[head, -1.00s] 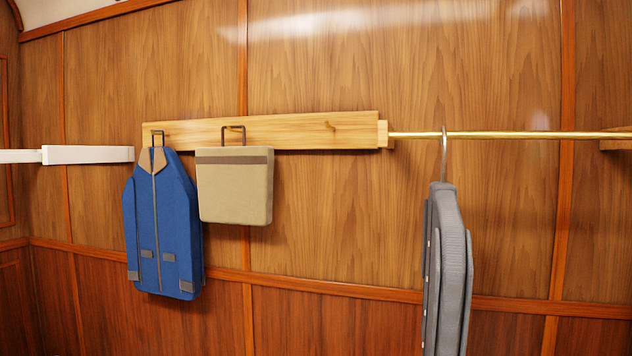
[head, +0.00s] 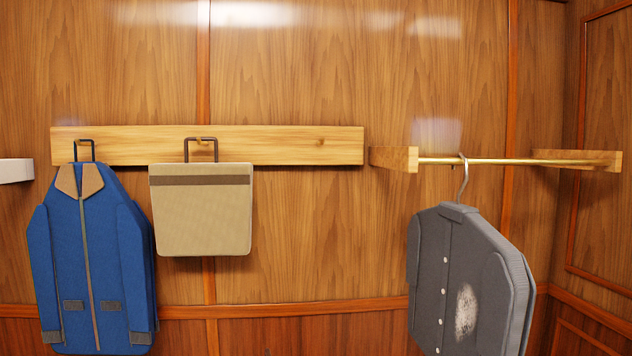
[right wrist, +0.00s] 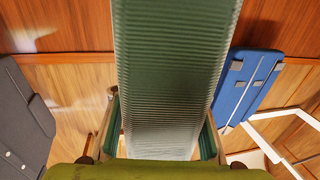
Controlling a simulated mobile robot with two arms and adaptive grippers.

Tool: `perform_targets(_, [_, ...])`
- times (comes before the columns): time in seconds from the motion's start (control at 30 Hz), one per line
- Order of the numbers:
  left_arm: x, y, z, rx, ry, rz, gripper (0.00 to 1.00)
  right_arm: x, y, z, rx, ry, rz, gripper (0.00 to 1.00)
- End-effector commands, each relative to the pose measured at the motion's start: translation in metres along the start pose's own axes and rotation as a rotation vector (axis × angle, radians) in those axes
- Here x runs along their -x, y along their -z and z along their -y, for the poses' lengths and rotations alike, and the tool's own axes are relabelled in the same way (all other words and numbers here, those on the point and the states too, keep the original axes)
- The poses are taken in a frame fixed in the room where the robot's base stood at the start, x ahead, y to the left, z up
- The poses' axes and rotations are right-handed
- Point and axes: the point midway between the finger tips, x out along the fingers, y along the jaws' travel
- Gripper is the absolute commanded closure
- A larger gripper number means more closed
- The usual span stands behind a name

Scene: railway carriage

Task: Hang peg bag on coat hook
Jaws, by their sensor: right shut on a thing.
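A beige bag (head: 203,215) with a dark band near its top, seemingly the peg bag, hangs upright from a dark wire hook (head: 201,144) on the pale wooden board (head: 270,146). No gripper touches it in the head view. In the right wrist view a green ribbed strip (right wrist: 170,70) fills the middle. An olive-green thing (right wrist: 160,172) crosses the bottom edge. My right gripper (right wrist: 160,135) is shut on a green thing, and I cannot tell where finger ends and held thing begins. My left gripper is not in view.
A blue jacket (head: 95,260) hangs left of the bag; it also shows in the right wrist view (right wrist: 243,85). A grey coat (head: 470,280) hangs from a brass rail (head: 500,161) at right. The board right of the bag is bare. A white bar (head: 14,171) is at the left edge.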

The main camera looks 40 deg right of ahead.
Motion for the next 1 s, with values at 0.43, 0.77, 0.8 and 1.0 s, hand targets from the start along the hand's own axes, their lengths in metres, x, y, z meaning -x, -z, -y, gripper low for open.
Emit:
perform_targets(0.43, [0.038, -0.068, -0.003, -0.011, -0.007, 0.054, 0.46, -0.124, 0.185, -0.113, -0.004, -0.665, -0.011, 0.93])
perform_targets(0.77, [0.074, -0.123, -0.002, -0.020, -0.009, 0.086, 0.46, -0.133, 0.352, -0.144, -0.005, -1.075, -0.006, 0.93])
perform_targets(0.8, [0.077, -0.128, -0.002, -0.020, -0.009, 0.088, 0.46, -0.131, 0.368, -0.145, -0.005, -1.109, -0.006, 0.93])
perform_targets(1.0, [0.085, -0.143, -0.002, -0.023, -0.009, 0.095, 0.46, -0.123, 0.414, -0.145, 0.000, -1.207, -0.005, 0.93])
